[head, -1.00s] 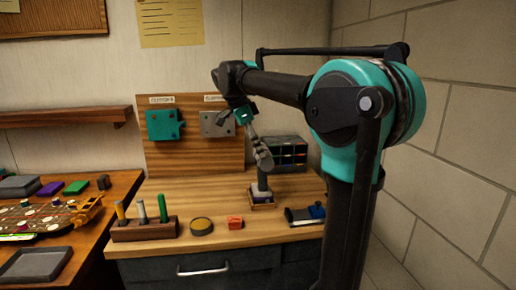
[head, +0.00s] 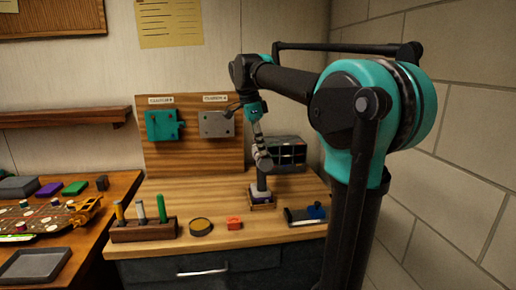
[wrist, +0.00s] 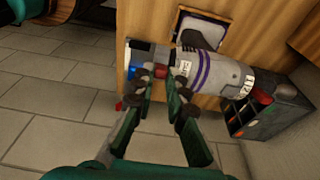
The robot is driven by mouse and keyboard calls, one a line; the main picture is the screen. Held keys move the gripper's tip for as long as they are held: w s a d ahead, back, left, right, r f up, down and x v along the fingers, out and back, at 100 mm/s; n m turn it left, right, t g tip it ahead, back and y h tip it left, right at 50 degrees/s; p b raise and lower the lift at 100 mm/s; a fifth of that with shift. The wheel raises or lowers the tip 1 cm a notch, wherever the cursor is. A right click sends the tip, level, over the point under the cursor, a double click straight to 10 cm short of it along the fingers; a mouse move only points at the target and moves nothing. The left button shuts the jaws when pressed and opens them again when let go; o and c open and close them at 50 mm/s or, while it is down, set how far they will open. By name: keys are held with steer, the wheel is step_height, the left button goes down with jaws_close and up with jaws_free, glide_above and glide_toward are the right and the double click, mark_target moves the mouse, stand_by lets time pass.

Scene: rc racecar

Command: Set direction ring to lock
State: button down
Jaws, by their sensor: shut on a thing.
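A grey cylindrical tool (wrist: 222,74) with purple bands lies sideways across the wrist view, with a red and dark band (wrist: 160,72) toward its left end. My gripper (wrist: 163,84) has one finger on each side of the red band and is shut on the tool there. It shows small in the head view (head: 263,160), above the holder. The fingertips partly hide the band, and no lock marking can be read.
A dark compartment rack (head: 287,152) stands close behind the tool.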

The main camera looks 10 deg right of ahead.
mark_target(272, 163)
steer(key=shift+d+r+y, duration=0.1)
steer(key=shift+d+y, duration=0.5)
steer(key=shift+y, duration=0.35)
steer(key=shift+d+r+y, duration=0.1)
steer(key=shift+d+y, duration=0.5)
steer(key=shift+y, duration=0.35)
steer(key=shift+f, duration=0.1)
steer(key=c, duration=1.5)
jaws_free()
steer(key=shift+c, duration=0.2)
step_height(272, 163, up, 12)
steer(key=d, duration=0.1)
steer(key=shift+d, duration=0.35)
